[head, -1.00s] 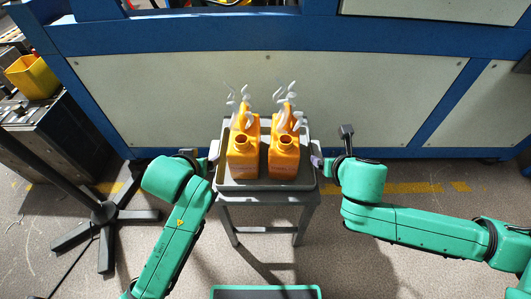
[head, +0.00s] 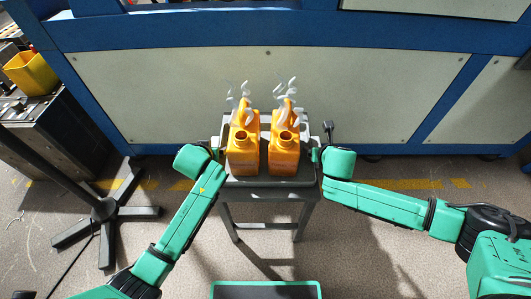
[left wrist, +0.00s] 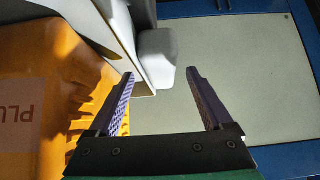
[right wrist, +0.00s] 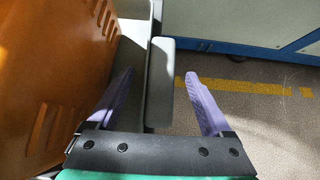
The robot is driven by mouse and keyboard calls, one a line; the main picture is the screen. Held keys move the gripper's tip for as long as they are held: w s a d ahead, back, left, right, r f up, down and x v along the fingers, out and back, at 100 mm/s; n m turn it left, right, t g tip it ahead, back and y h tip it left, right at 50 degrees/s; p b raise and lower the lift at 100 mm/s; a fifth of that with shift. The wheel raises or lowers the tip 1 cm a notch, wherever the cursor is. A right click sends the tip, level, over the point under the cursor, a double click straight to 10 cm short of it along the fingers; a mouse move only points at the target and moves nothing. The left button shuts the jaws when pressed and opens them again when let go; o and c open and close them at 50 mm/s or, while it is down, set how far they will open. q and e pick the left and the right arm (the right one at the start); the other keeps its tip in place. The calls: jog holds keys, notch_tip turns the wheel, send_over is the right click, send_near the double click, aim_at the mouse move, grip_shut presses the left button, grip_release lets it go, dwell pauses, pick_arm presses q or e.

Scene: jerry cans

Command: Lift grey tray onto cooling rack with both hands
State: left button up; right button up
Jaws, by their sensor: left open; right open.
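The grey tray (head: 270,183) sits level on a small grey stand (head: 268,197) and carries two orange jerry cans (head: 243,155) (head: 284,155) with pale wisps above them. My left gripper (head: 216,152) is at the tray's left side, open. In the left wrist view a grey handle block (left wrist: 157,57) lies just beyond and between its fingertips. My right gripper (head: 315,156) is at the tray's right side, open. In the right wrist view its fingers stand on both sides of the grey handle (right wrist: 160,85), apart from it. I cannot identify a cooling rack.
A blue machine with pale panels (head: 270,90) stands close behind the tray. A black-footed post (head: 105,212) stands on the floor at left, near a dark cabinet (head: 45,135) with a yellow bin (head: 30,72).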

pick_arm(q)
jog(key=shift+x, duration=0.9)
pick_arm(e)
jog(key=shift+x, duration=0.9)
pick_arm(q)
jog(key=shift+c, duration=0.3)
pick_arm(e)
jog(key=shift+c, duration=0.3)
pick_arm(q)
grip_shut()
pick_arm(e)
grip_shut()
pick_arm(q)
jog(key=shift+r, duration=0.1)
pick_arm(e)
jog(key=shift+r, duration=0.1)
